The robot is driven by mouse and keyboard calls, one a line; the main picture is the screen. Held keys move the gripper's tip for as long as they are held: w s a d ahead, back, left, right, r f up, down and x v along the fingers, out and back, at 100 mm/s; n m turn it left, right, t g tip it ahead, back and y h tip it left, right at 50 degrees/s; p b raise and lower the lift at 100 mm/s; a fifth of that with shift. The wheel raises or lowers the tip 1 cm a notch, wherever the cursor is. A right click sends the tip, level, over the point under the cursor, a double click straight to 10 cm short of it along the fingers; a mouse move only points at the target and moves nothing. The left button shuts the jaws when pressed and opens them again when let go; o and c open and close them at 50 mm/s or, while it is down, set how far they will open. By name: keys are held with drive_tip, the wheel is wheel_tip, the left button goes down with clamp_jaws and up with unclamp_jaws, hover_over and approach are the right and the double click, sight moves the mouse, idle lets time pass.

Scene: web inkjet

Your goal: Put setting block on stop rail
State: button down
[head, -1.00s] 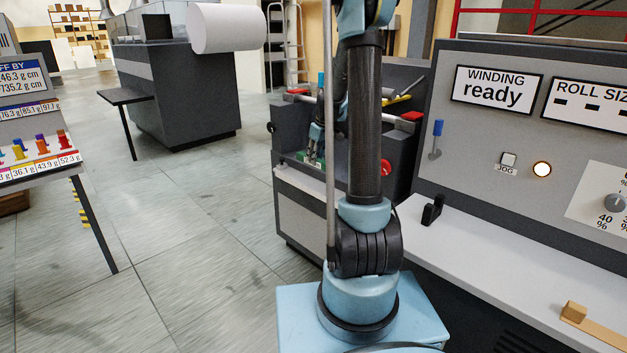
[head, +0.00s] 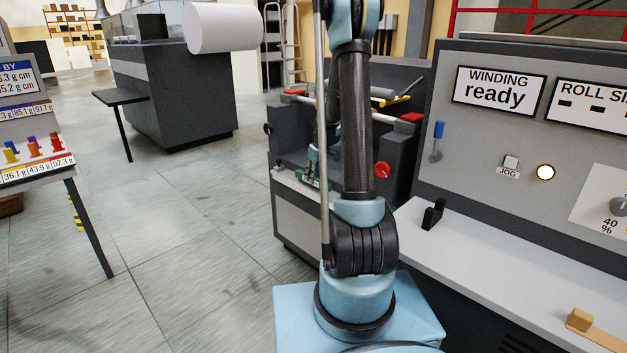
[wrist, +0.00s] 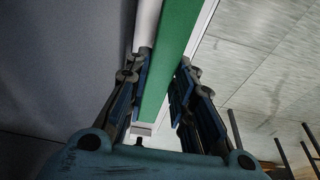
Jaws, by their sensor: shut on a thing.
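My gripper (wrist: 163,80) points away from the wrist camera, its two dark fingers on either side of a long green bar (wrist: 178,50). The green bar fills the gap between the fingers, and I see no separate block there. A small grey piece (wrist: 142,128) shows near the palm. In the head view, my gripper is low at the front of the dark machine, mostly hidden behind my arm, with a bit of green (head: 311,180) beside it. A small wooden block (head: 579,319) sits on a tan strip (head: 606,339) on the pale ledge; I cannot tell which piece is the setting block or stop rail.
The control panel (head: 480,150) reads "WINDING ready". A black clip-like piece (head: 433,214) stands on the pale ledge (head: 470,245). The machine has red-ended parts (head: 411,118) and a red knob (head: 382,170). A sample table (head: 40,175) stands left; open floor (head: 170,220) lies between.

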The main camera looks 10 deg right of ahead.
drive_tip(key=shift+f, duration=0.6)
drive_tip(key=c, duration=1.7)
unclamp_jaws()
drive_tip(key=shift+f, duration=0.1)
drive_tip(key=shift+o, duration=0.2)
